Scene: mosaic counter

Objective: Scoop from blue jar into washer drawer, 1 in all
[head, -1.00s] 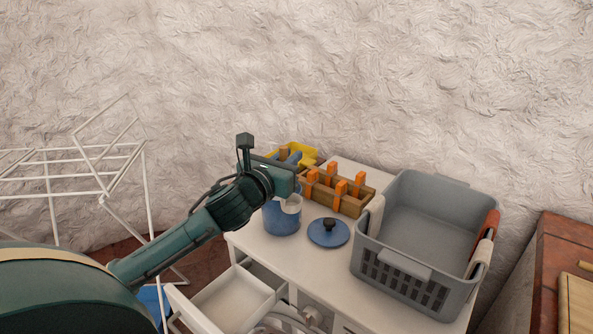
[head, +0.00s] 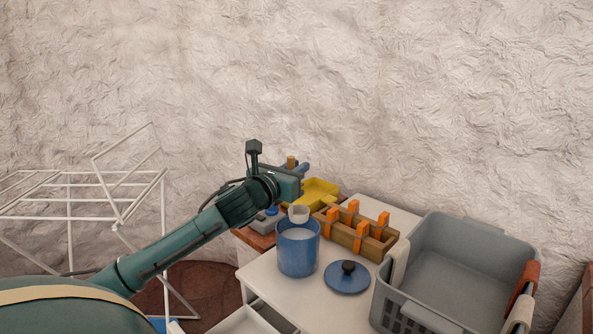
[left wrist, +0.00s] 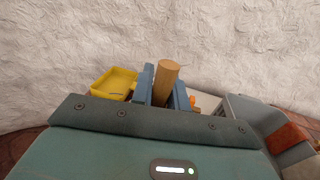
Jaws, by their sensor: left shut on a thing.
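The blue jar (head: 297,256) stands open on the white washer top, with white powder inside. My left gripper (head: 300,170) is above and behind the jar. It is shut on the scoop's wooden handle, which stands between the blue fingers in the left wrist view (left wrist: 166,80). The scoop's white cup (head: 299,214) shows at the jar's far rim, above the powder. I cannot tell whether the cup holds powder. The blue lid (head: 347,278) lies beside the jar. The washer drawer (head: 245,322) is pulled out at the bottom edge, mostly cut off. My right gripper is not in view.
A wooden crate with orange clips (head: 355,233) stands right of the jar, and a yellow tray (head: 318,192) behind it. A grey basket (head: 455,272) with cloths on its rim fills the right. A white drying rack (head: 68,193) stands at the left.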

